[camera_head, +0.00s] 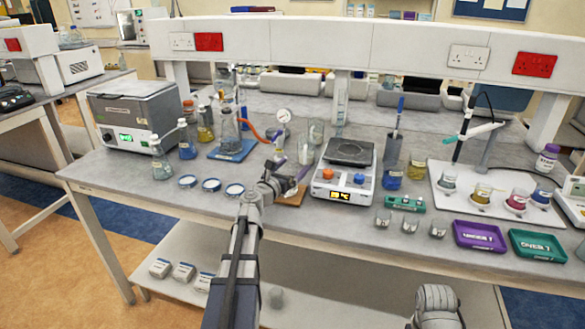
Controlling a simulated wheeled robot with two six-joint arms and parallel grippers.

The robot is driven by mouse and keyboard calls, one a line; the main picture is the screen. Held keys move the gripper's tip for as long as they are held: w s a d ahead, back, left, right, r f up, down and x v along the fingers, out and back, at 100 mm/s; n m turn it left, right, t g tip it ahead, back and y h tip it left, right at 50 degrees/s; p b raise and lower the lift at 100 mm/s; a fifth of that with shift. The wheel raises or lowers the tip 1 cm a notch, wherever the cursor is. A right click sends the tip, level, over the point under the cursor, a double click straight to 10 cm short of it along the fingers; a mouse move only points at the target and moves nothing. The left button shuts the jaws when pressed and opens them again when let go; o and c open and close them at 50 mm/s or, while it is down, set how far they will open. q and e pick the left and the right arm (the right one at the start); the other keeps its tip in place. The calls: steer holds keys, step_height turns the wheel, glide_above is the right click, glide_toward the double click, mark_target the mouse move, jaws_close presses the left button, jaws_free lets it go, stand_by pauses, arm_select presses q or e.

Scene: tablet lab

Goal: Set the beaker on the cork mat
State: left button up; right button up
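The cork mat (293,197) is a brown patch on the bench left of the hot plate, partly covered by my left gripper. My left gripper (290,180) is over the mat's left and back part; its fingers are small and overlap, so whether they are open or shut is unclear. A clear glass vessel that looks like a beaker (305,153) stands just beyond the gripper. A taller clear glass vessel (316,130) stands behind it. I cannot tell whether the gripper touches either one. My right arm shows only at the bottom right; its gripper is out of view.
The hot plate (345,178) stands close right of the mat. A blue mat with a flask (229,140) and tubing are behind to the left. Blue-rimmed dishes (211,185) lie near the front edge. Purple (480,237) and green (538,246) trays lie at the right.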

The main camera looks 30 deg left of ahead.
arm_select(q)
steer(key=shift+r+p, duration=0.3)
steer(key=s, duration=1.2)
steer(key=shift+f, duration=0.15)
